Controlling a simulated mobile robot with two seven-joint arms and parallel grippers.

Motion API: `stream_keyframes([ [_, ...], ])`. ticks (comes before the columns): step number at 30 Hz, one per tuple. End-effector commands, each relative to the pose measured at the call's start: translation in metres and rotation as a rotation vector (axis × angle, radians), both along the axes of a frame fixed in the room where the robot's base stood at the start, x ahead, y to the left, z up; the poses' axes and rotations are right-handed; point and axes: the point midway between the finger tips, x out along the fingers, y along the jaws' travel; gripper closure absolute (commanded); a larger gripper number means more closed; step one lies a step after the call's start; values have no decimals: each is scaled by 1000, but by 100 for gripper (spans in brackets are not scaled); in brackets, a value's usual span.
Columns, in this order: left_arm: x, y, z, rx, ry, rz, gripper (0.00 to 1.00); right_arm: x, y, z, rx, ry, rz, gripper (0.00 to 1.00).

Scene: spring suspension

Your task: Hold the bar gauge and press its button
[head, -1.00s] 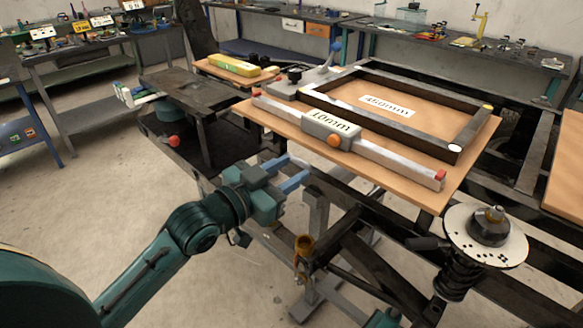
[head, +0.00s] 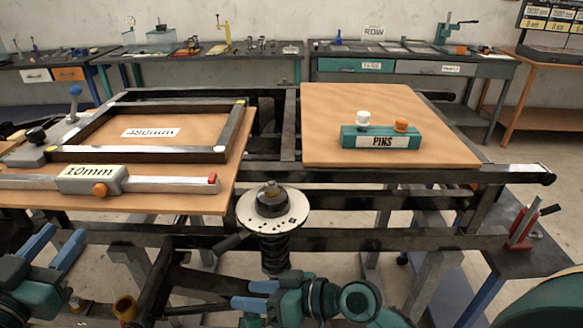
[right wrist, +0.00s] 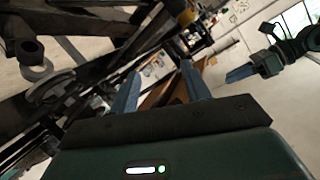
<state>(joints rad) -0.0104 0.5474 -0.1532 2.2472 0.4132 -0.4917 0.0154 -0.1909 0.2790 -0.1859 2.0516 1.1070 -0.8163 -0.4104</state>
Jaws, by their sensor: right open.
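The bar gauge (head: 150,184) is a long pale bar with a grey box marked 10mm (head: 90,178) and an orange button (head: 99,189) on the box's front. It lies along the front of the left wooden board, with a red tip at its right end. My left gripper (head: 54,246) is open and empty, below and in front of the board's edge, apart from the gauge. My right gripper (head: 256,296) is open and empty, low in front of the spring strut. Its spread fingers show in the right wrist view (right wrist: 160,88), where my left gripper's blue fingers (right wrist: 241,73) also appear.
A dark rectangular frame (head: 236,130) lies behind the gauge on the board (head: 190,203). A spring strut with a round plate (head: 273,206) stands right of the gauge. A teal PINS block (head: 395,136) sits on the right board (head: 350,100). Dark rails run beneath.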

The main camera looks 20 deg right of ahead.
Motion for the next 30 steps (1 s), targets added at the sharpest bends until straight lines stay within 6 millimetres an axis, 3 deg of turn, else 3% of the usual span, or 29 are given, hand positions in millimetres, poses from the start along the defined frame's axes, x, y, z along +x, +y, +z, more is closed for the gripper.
stream_keyframes([
  [7, 0, 0, 0, 0, 0, 0, 64, 5, 15, 117, 205, -179, 335, 53],
  [9, 0, 0, 0, 0, 0, 0, 64, 3, 10, 154, 229, -257, 447, 53],
  [12, 0, 0, 0, 0, 0, 0, 64, 11, -10, 187, 165, -334, 547, 53],
  [21, 0, 0, 0, 0, 0, 0, 64, 75, -91, 213, -239, -359, 447, 53],
  [26, 0, 0, 0, 0, 0, 0, 64, 86, -106, 216, -300, -353, 410, 53],
  [30, 0, 0, 0, 0, 0, 0, 64, 92, -96, 212, -304, -353, 406, 53],
])
